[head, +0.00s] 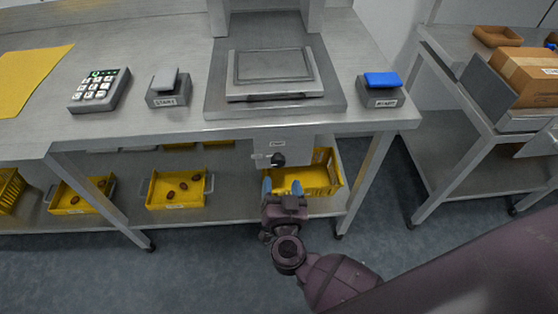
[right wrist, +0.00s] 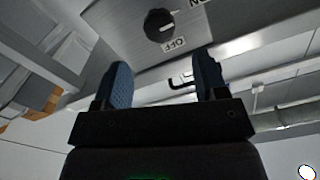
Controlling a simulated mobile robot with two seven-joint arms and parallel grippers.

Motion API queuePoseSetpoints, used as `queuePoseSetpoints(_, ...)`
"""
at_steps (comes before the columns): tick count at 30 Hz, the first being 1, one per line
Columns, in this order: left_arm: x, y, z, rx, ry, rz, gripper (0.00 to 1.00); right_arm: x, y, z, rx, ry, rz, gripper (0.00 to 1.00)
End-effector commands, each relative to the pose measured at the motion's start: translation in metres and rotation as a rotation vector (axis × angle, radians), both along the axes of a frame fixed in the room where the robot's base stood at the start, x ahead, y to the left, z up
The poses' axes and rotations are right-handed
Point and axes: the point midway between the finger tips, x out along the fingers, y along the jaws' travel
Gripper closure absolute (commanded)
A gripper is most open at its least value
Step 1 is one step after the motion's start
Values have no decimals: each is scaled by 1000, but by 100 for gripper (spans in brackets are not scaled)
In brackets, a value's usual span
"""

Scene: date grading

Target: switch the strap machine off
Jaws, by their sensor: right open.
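A black rotary knob (head: 278,159) sits on a grey panel (head: 302,146) under the front edge of the steel bench. In the right wrist view the knob (right wrist: 159,25) shows larger, upside down, with an OFF label (right wrist: 174,44) and a partly cut-off ON label (right wrist: 197,3). Its white mark appears to point toward the ON side. My right gripper (head: 282,187) is open and empty, just below the knob and apart from it. Its blue fingers also show in the right wrist view (right wrist: 162,68), with the knob beyond the gap. My left gripper is out of view.
The bench (head: 195,125) carries a keypad (head: 100,90), a grey-topped START pedal (head: 168,88), a plate machine (head: 270,75) and a blue-topped pedal (head: 382,89). A yellow crate (head: 325,178) is on the lower shelf behind my right gripper. A side table (head: 440,60) stands right.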

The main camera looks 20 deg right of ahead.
Motion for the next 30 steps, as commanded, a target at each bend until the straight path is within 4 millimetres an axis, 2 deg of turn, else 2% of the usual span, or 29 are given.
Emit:
queuePoseSetpoints(6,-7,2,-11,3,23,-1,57,38,-11,-2,-2,1,2,34)
queuePoseSetpoints(13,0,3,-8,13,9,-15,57,65,-19,-2,-1,0,3,34)
queuePoseSetpoints(18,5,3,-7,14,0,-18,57,74,-21,-1,0,0,2,34)
queuePoseSetpoints(27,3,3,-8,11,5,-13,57,75,-22,0,1,-1,2,34)
queuePoseSetpoints(30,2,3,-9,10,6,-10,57,75,-21,0,1,-1,2,49)
